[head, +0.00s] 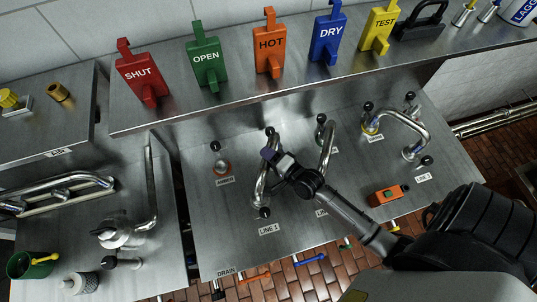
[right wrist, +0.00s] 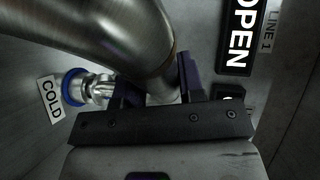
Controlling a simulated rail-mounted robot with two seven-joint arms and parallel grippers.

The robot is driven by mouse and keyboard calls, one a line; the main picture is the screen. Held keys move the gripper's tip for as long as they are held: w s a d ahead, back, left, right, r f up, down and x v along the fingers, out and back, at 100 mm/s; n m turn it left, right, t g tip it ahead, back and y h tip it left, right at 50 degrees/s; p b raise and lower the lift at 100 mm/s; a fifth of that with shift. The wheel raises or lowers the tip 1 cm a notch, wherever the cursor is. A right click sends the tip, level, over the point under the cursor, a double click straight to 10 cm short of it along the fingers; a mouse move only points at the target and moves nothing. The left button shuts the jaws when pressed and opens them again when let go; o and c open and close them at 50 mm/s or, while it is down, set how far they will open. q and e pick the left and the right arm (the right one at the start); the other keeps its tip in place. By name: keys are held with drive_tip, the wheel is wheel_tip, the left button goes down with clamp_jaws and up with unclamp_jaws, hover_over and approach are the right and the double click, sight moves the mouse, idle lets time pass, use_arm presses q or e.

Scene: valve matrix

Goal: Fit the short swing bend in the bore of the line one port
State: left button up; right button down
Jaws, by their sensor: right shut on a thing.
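The short swing bend (head: 261,186) is a curved steel pipe over the panel (head: 215,235), near the LINE 1 label (head: 268,230). My right gripper (head: 274,160) is shut on it near its upper end. In the right wrist view the bend (right wrist: 110,35) runs into the jaws of my right gripper (right wrist: 155,93). A blue-ringed fitting (right wrist: 88,87) beside the COLD label (right wrist: 51,99) lies just left of the jaws. The bend's lower end is by the line one port; I cannot tell whether it is in the bore. My left gripper is out of view.
Other pipe bends stand on the panel to the right (head: 327,147) (head: 412,124). An orange box (head: 388,195) sits near the panel's right front. Coloured tags, including SHUT (head: 142,75), line the back ledge. A long bend (head: 151,185) stands on the left bench.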

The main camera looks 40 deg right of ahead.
drive_tip(key=shift+f+b, duration=0.3)
drive_tip(key=shift+f, duration=0.2)
drive_tip(key=shift+f+b, duration=0.3)
drive_tip(key=shift+f, duration=0.15)
drive_tip(key=c, duration=0.9)
unclamp_jaws()
drive_tip(key=shift+o, duration=1.2)
drive_tip(key=shift+f, duration=0.15)
drive_tip(key=shift+s, duration=0.25)
drive_tip(key=s+d+r+b, duration=0.1)
drive_tip(key=s+r, duration=0.1)
drive_tip(key=s, duration=1.1)
drive_tip(key=shift+r, duration=0.35)
